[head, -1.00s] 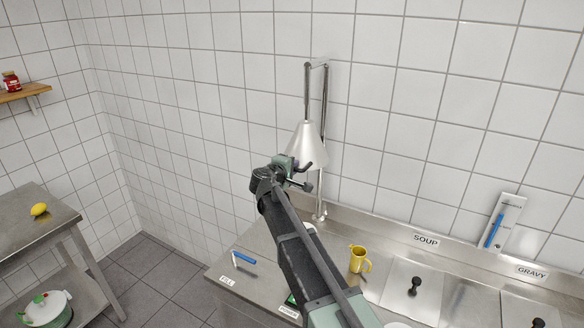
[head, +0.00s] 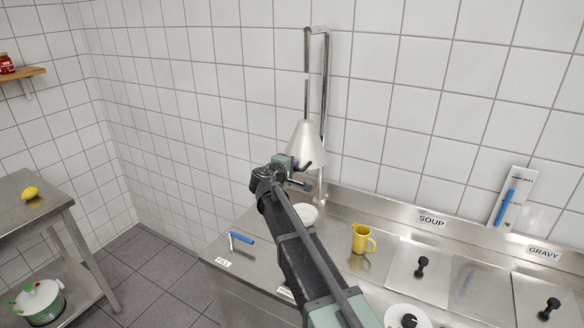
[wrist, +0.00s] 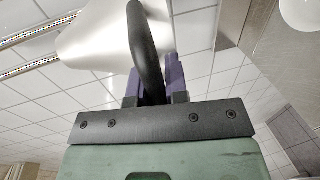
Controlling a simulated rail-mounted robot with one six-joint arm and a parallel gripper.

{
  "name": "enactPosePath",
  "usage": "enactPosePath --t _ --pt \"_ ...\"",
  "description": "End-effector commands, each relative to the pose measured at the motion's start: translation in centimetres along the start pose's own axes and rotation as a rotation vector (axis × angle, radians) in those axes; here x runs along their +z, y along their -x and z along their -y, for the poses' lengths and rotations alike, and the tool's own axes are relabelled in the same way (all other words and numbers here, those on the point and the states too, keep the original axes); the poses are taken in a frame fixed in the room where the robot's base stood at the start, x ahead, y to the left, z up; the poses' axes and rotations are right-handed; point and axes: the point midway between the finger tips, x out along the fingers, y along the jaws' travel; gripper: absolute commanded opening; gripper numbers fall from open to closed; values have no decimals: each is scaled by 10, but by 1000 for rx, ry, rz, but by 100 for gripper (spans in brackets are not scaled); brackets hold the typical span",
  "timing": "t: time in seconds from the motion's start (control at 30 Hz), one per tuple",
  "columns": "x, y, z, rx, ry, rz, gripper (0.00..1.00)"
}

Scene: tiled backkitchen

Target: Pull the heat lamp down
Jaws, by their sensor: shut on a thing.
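The heat lamp's silver cone shade (head: 306,140) hangs from a chrome stand (head: 325,70) against the tiled wall. In the wrist view the pale shade (wrist: 105,42) fills the upper left. Its black curved handle (wrist: 148,50) stands between the purple finger pads of my gripper (wrist: 152,88), which is shut on it. In the head view my gripper (head: 296,174) is at the lower edge of the shade, and my wrist partly hides the grip.
A white dish (head: 309,214) lies on the steel counter below the lamp. A yellow jug (head: 361,239), a blue-handled tool (head: 241,238) and lidded wells (head: 421,270) are nearby. A side table with a lemon (head: 30,193) stands at left.

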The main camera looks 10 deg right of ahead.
Motion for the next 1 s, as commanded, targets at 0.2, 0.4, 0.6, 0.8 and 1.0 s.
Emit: enactPosePath --t 0.2,0.4,0.6,0.8,1.0 --pt "4 3 4 -13 -9 7 16" --pt "3 3 3 -10 -7 6 40" --pt "3 3 2 -9 -6 4 40" --pt "4 29 0 -8 -5 2 40" --pt "4 80 -1 -9 -6 2 40"
